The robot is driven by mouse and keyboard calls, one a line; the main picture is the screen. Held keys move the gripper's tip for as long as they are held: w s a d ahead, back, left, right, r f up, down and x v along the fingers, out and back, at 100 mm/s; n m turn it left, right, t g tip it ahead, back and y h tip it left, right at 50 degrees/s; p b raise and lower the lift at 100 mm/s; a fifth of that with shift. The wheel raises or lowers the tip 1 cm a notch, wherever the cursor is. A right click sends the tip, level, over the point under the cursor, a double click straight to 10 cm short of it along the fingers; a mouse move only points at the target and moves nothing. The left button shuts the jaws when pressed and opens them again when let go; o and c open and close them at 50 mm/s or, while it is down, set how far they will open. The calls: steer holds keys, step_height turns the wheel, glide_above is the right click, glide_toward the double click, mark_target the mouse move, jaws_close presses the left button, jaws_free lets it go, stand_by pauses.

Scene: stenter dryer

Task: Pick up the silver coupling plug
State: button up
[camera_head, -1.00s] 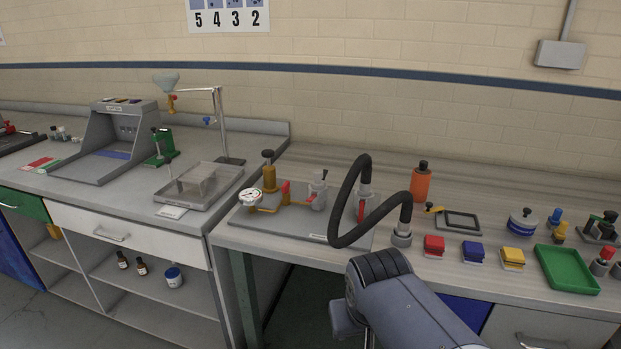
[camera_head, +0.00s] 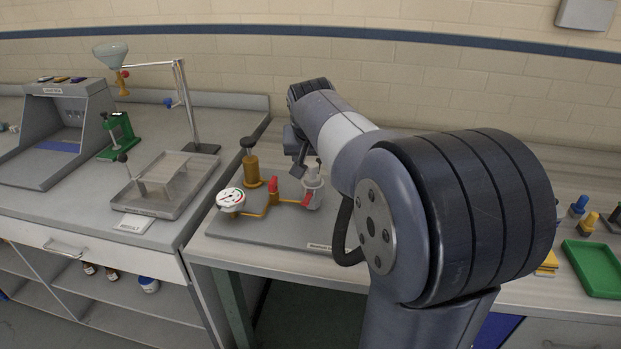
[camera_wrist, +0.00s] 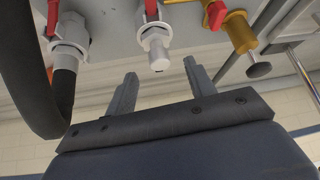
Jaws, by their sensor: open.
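The silver plug (camera_wrist: 157,48) sits on a pale silver fitting with a red lever, in the upper middle of the wrist view. I take it for the coupling plug. In the head view this silver fitting (camera_head: 313,188) stands upright on the grey base plate, partly hidden by my arm. My gripper (camera_wrist: 160,68) is open, with its two fingers apart and nothing between them. The plug's end lies just beyond the fingertips, roughly in line with the gap. In the head view my gripper (camera_head: 298,158) is above and slightly left of the fitting.
A black hose (camera_wrist: 42,90) with a silver coupling is close on the left in the wrist view. A brass valve (camera_wrist: 238,32) is on the right. A pressure gauge (camera_head: 230,199) stands left on the base plate (camera_head: 265,230). A green tray (camera_head: 597,268) lies far right.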

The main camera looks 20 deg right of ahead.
mark_target(313, 166)
steer(key=shift+x, duration=3.2)
steer(key=shift+d+r, duration=0.1)
steer(key=shift+r, duration=0.05)
steer(key=shift+c, duration=0.3)
steer(key=c, duration=0.9)
